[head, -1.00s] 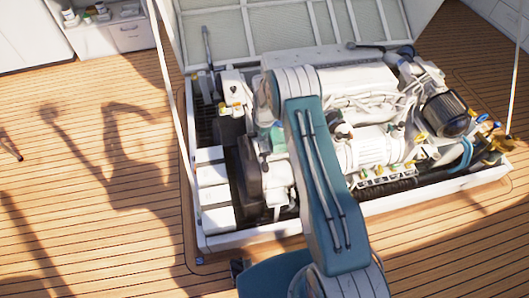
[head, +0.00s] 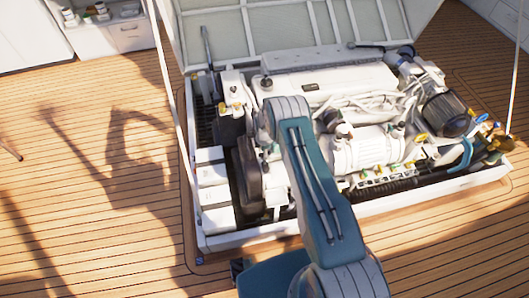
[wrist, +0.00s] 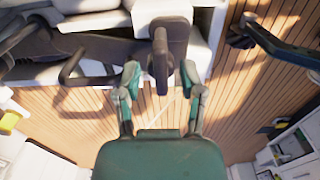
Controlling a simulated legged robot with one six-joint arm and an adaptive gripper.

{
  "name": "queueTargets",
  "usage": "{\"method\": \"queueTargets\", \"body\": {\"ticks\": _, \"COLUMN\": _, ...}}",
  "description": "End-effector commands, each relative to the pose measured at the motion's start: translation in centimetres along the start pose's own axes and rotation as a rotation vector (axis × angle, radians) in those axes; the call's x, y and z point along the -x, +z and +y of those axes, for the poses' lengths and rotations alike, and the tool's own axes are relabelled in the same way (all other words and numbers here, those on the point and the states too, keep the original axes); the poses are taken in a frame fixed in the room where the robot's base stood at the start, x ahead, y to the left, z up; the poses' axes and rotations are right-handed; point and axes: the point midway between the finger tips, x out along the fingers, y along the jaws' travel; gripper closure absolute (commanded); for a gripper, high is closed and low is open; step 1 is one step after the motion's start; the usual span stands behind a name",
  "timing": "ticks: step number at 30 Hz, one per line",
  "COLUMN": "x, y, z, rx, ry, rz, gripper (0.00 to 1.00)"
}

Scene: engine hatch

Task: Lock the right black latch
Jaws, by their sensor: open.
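In the wrist view my gripper (wrist: 160,78) is open, with one green finger on each side of a black upright lever (wrist: 160,60). The lever hangs from a dark block by the white edge and looks like a latch. I cannot tell whether a finger touches it or whether it is the right one. No grip on it shows. In the head view my arm reaches over the engine, and my gripper and the latch cannot be made out there.
The open engine hatch has a white frame (head: 245,238) around the white engine (head: 330,85). A raised lid (head: 290,30) stands behind. In the wrist view a dark bar (wrist: 285,45) crosses the upper right. Wooden deck (head: 90,210) is clear at left.

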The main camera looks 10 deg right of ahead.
Motion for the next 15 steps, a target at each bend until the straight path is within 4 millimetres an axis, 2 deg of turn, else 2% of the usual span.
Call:
{"method": "queueTargets", "body": {"ticks": 2, "x": 0.02, "y": 0.00, "z": 0.00, "rx": 0.000, "ry": 0.000, "rz": 0.000, "gripper": 0.49}}
{"method": "queueTargets", "body": {"ticks": 3, "x": 0.03, "y": 0.00, "z": 0.00, "rx": 0.000, "ry": 0.000, "rz": 0.000, "gripper": 0.57}}
{"method": "queueTargets", "body": {"ticks": 6, "x": 0.03, "y": 0.00, "z": 0.00, "rx": 0.000, "ry": 0.000, "rz": 0.000, "gripper": 1.00}}
{"method": "queueTargets", "body": {"ticks": 15, "x": 0.02, "y": 0.00, "z": 0.04, "rx": -0.003, "ry": 0.001, "rz": 0.000, "gripper": 1.00}}
